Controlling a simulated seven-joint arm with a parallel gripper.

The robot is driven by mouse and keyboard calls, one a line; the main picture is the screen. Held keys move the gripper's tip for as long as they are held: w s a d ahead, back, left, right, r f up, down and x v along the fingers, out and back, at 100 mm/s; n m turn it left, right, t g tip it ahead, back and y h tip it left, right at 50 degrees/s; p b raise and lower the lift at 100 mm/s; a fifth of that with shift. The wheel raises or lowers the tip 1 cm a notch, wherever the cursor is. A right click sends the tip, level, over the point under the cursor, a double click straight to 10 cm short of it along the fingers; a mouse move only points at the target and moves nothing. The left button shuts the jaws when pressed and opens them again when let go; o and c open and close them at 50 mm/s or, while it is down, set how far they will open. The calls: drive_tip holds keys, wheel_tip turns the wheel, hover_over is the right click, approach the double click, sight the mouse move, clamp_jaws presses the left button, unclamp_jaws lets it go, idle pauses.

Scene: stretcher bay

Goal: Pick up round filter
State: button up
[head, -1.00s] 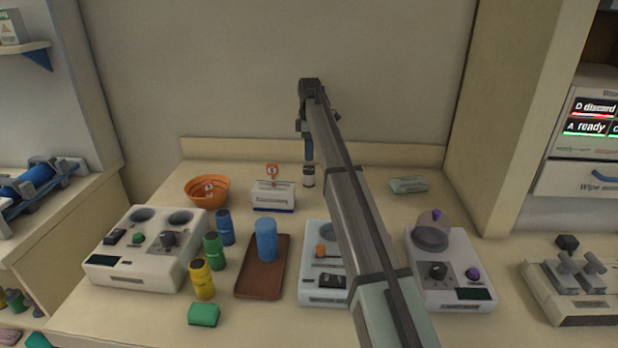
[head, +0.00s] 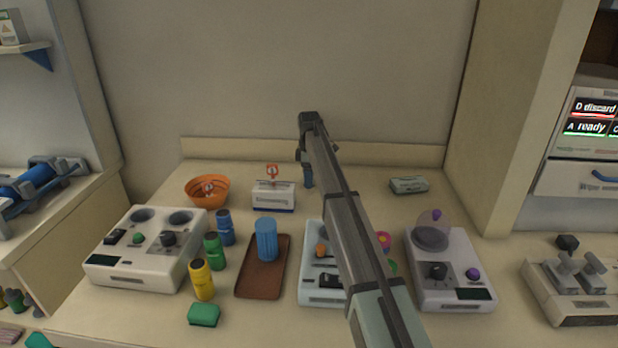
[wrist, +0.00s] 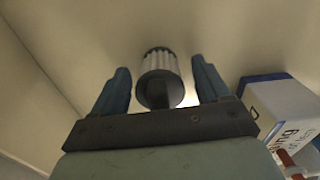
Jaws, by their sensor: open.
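The round filter (wrist: 160,75) is a pale pleated cylinder with dark end caps. In the wrist view it stands between the two blue fingers of my gripper (wrist: 162,82), with a gap visible on each side. My gripper is open and points down at the back of the counter in the head view (head: 308,180). There the filter is hidden behind my gripper and arm.
A white box with a blue base (head: 273,196) stands close left of my gripper; it shows at right in the wrist view (wrist: 284,108). An orange bowl (head: 207,192) is farther left. A grey-green packet (head: 408,185) lies right. Devices and a brown tray (head: 262,284) fill the front.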

drive_tip(key=c, duration=1.1)
